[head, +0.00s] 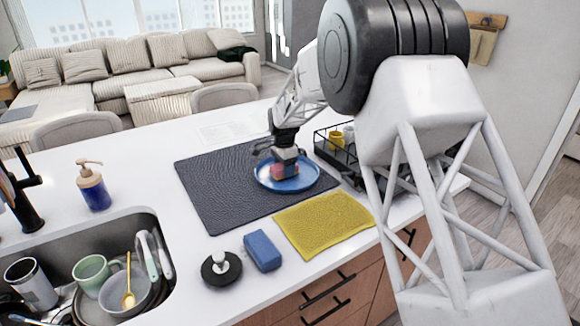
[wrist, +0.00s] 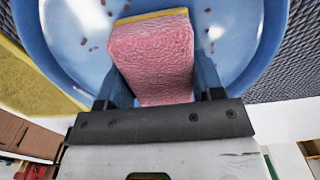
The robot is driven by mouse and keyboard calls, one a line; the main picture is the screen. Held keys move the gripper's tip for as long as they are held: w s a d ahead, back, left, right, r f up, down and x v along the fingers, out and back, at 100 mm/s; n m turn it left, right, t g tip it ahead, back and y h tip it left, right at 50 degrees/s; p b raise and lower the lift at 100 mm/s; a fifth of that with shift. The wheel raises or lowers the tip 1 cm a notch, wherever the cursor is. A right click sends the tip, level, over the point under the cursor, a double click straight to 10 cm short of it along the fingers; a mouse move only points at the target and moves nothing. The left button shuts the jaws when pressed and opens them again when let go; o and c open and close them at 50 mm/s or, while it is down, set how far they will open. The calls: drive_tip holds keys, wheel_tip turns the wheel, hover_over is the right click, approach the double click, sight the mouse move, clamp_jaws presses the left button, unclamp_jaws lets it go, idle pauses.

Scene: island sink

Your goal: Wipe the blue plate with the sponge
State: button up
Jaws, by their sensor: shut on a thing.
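The blue plate (head: 310,180) lies on a dark textured mat on the counter. In the wrist view the plate (wrist: 235,60) fills the upper middle, with several small brown specks on its surface. A pink sponge with a yellow layer (wrist: 152,55) is held between the fingers of my gripper (wrist: 160,95). In the head view my gripper (head: 286,158) is over the plate, with the sponge (head: 284,171) at or just above its surface. I cannot tell whether the sponge touches the plate.
The dark mat (head: 215,200) lies under the plate. A yellow cloth (head: 325,222), a blue block (head: 262,250) and a round black brush (head: 221,268) lie in front. A black rack (head: 335,150) stands right of the plate. The sink (head: 150,222) with dishes and a soap bottle (head: 92,186) are at left.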

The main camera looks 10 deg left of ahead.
drive_tip(key=shift+s+a+f, duration=0.15)
drive_tip(key=shift+s+a, duration=0.75)
drive_tip(key=shift+r, duration=4.15)
drive_tip(key=shift+s+d, duration=0.45)
drive_tip(key=shift+d, duration=0.1)
drive_tip(key=shift+s+d+f, duration=0.15)
drive_tip(key=shift+f, duration=0.1)
